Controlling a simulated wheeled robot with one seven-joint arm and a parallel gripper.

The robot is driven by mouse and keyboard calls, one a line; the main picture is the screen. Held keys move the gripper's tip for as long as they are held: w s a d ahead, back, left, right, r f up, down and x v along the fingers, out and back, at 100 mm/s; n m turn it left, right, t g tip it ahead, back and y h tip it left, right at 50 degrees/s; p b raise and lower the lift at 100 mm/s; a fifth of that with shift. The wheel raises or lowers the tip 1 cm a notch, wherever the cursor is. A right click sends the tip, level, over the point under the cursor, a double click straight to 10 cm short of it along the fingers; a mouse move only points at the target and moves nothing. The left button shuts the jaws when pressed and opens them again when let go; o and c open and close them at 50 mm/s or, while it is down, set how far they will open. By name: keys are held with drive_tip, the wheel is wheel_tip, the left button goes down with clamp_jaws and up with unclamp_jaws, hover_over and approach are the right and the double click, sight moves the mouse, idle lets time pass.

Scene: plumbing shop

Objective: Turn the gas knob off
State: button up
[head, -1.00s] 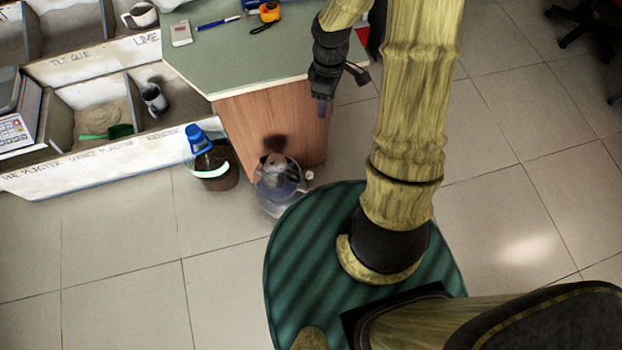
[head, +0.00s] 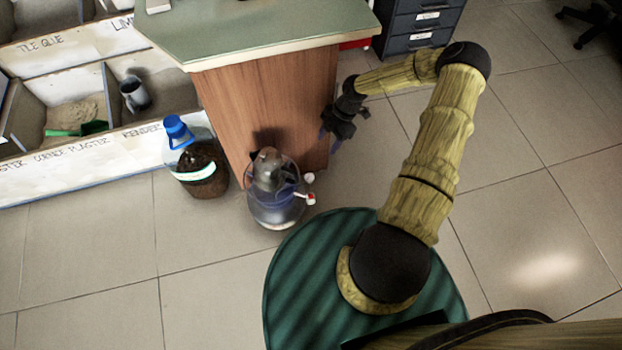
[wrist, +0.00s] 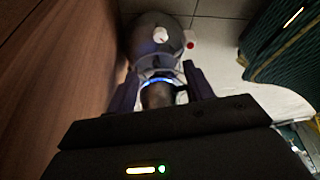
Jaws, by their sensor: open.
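A grey-blue gas bottle (head: 272,205) stands on the floor against the wooden counter. A small red knob (head: 311,198) with a white part sticks out on its right side, and a pale round piece (head: 309,178) sits just above. In the wrist view the bottle (wrist: 145,24) is ahead of the fingers, with the white round piece (wrist: 160,34) and the red knob (wrist: 190,44) beyond the fingertips. My gripper (head: 331,138) is open, up and to the right of the bottle in the head view. Its fingers (wrist: 160,75) appear apart from both knobs.
The wooden counter (head: 265,95) rises close beside my gripper. A large bottle with a blue cap (head: 197,165) stands left of the gas bottle. Bins (head: 75,120) line the left, and a drawer cabinet (head: 420,22) stands at the back.

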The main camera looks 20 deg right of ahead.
sight(309, 176)
idle(0.3)
drive_tip(key=b+x, duration=0.5)
drive_tip(key=x, duration=1.2)
drive_tip(key=shift+s+f, duration=0.1)
drive_tip(key=shift+f, duration=0.05)
drive_tip(key=shift+c, duration=0.4)
drive_tip(key=c, duration=0.9)
